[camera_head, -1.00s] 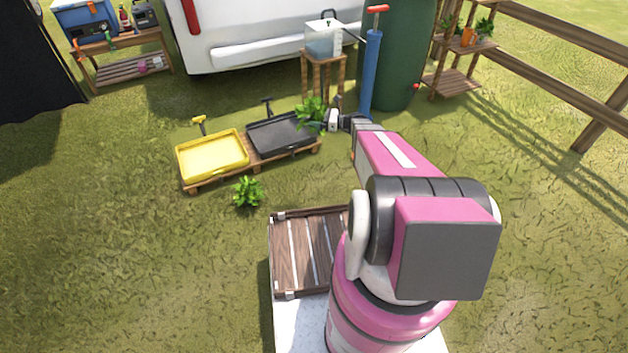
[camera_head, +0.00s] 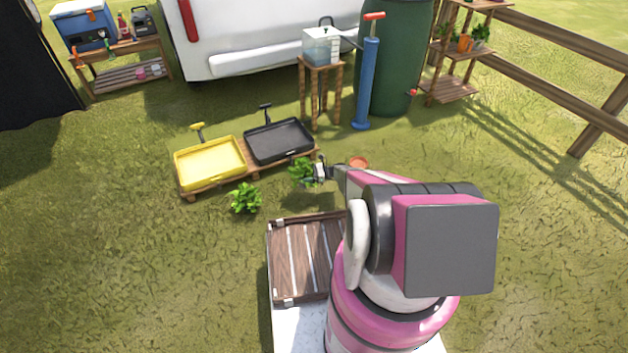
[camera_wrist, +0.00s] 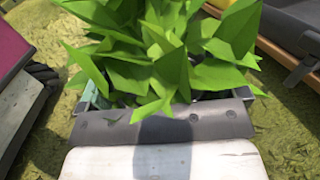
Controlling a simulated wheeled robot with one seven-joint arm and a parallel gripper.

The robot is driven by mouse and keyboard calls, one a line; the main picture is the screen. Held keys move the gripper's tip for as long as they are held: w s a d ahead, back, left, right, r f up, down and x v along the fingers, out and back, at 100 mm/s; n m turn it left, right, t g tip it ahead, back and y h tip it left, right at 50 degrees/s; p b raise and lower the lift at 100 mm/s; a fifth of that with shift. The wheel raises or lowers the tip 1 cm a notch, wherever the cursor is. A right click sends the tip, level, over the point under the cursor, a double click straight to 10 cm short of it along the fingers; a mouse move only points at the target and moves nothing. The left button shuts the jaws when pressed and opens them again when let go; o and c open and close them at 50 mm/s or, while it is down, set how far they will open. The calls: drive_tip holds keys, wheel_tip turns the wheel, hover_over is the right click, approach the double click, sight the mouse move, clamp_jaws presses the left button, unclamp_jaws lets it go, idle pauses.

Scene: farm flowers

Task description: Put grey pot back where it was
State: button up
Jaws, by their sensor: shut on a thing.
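At the far right, a wooden shelf (camera_head: 452,88) holds an orange pot (camera_head: 465,44) and another green plant (camera_head: 481,38).
A yellow tray (camera_head: 209,160) and a black tray (camera_head: 278,141) lie on a low pallet. A stool (camera_head: 322,95), a blue pump (camera_head: 368,85) and a green barrel (camera_head: 398,60) stand behind.

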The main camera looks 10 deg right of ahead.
drive_tip(key=shift+w+d+f, duration=1)
drive_tip(key=shift+w+f, duration=0.35)
drive_tip(key=shift+f, duration=0.3)
drive_tip(key=shift+w+d+f, duration=1)
drive_tip(key=shift+w+f, duration=0.4)
drive_tip(key=shift+f, duration=0.3)
drive_tip(key=shift+w+d+f, duration=1)
drive_tip(key=shift+w+f, duration=0.35)
drive_tip(key=shift+f, duration=0.3)
drive_tip(key=shift+f, duration=0.15)
drive_tip(key=o, duration=0.8)
